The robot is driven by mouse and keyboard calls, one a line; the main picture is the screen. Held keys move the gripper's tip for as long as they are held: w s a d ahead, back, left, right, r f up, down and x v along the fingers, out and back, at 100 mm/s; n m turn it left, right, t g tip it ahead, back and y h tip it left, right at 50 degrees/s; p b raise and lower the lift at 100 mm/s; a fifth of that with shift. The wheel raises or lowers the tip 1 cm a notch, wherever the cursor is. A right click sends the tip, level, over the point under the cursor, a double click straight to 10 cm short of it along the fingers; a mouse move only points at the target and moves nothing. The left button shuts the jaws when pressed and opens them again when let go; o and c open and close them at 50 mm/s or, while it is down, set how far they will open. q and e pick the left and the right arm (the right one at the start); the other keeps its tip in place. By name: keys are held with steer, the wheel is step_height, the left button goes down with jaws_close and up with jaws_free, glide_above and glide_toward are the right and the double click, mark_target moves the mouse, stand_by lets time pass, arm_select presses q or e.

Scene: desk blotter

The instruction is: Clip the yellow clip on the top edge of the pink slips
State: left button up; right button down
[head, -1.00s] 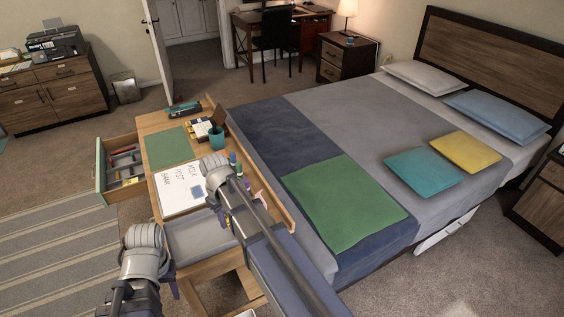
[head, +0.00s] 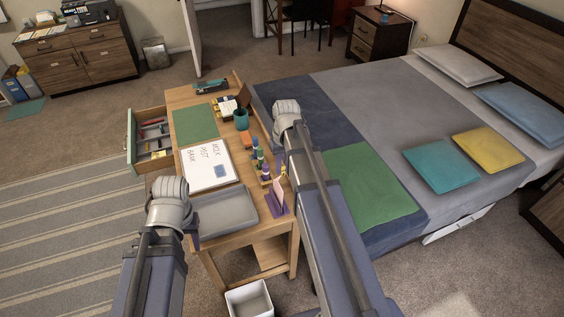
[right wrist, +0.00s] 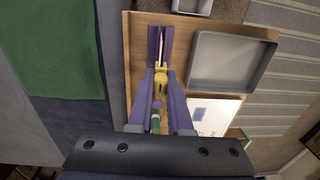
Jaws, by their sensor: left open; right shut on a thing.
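The pink slips (head: 277,192) stand upright in a purple holder (head: 279,208) at the desk's right front. In the right wrist view the holder (right wrist: 152,42) shows from above, with the slips' thin edge (right wrist: 160,48) between its sides. My right gripper (right wrist: 161,82) is shut on the yellow clip (right wrist: 161,79), which is in line with the slips and close to them. I cannot tell whether the clip touches their edge. My left gripper (head: 195,242) is open and empty by the desk's left front, partly hidden by its wrist.
A grey tray (head: 224,212) lies left of the holder, a whiteboard (head: 205,172) behind it. Several coloured markers (head: 258,158) stand just behind the holder. A teal cup (head: 241,118) and a green mat (head: 194,123) are farther back. An open drawer (head: 150,140) juts out left.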

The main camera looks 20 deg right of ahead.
steer(key=shift+f, duration=0.15)
steer(key=f+b, duration=0.2)
steer(key=b, duration=0.1)
steer(key=f+b, duration=0.3)
steer(key=shift+a+f, duration=0.2)
steer(key=shift+f, duration=0.15)
steer(key=shift+f+b, duration=1.45)
stand_by(1.4)
steer(key=c, duration=0.8)
jaws_free()
steer(key=shift+o, duration=0.2)
steer(key=shift+r, duration=0.1)
step_height(320, 180, up, 8)
steer(key=p, duration=0.8)
steer(key=shift+d+f, duration=0.15)
steer(key=shift+f, duration=0.05)
